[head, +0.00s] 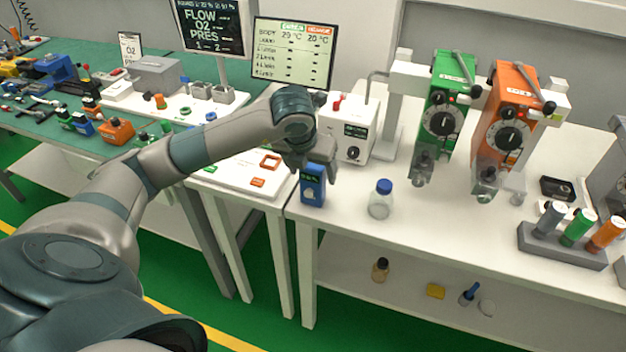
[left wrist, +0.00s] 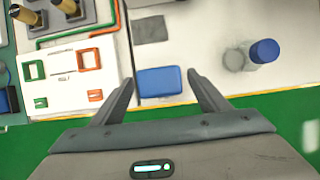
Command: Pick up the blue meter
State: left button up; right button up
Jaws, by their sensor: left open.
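The blue meter (head: 312,187) stands upright near the front left corner of the white table in the head view. It has a small dark display near its top. In the left wrist view the blue meter (left wrist: 159,81) shows from above as a blue block. My left gripper (head: 306,160) is above and around the top of the meter in the head view. In the left wrist view its two open fingers (left wrist: 161,82) lie on either side of the meter, with a gap on each side. My right gripper is not in view.
A clear bottle with a blue cap (head: 380,198) stands right of the meter. Green (head: 443,110) and orange (head: 505,120) vaporizers stand farther right. A white box with a dial (head: 350,130) is behind. The table's front edge is close to the meter.

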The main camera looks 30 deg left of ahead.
pick_arm(q)
jog(key=shift+x, duration=1.05)
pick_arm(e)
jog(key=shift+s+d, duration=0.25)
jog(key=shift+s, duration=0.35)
pick_arm(q)
jog(key=shift+r, duration=0.1)
jog(key=shift+c, duration=0.6)
jog(key=c, duration=1.3)
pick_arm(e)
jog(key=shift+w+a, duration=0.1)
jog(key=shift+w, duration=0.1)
pick_arm(q)
jog(key=shift+r, duration=0.15)
jog(key=shift+r, duration=0.4)
notch_tip(320, 180, up, 3)
jog(key=shift+f+b, duration=0.1)
jog(key=shift+b, duration=0.65)
jog(key=s+d+r, duration=0.3)
jog(key=d+r, duration=0.4)
jog(key=d, duration=0.4)
jog(key=shift+s+b, duration=0.25)
jog(key=shift+b, duration=0.15)
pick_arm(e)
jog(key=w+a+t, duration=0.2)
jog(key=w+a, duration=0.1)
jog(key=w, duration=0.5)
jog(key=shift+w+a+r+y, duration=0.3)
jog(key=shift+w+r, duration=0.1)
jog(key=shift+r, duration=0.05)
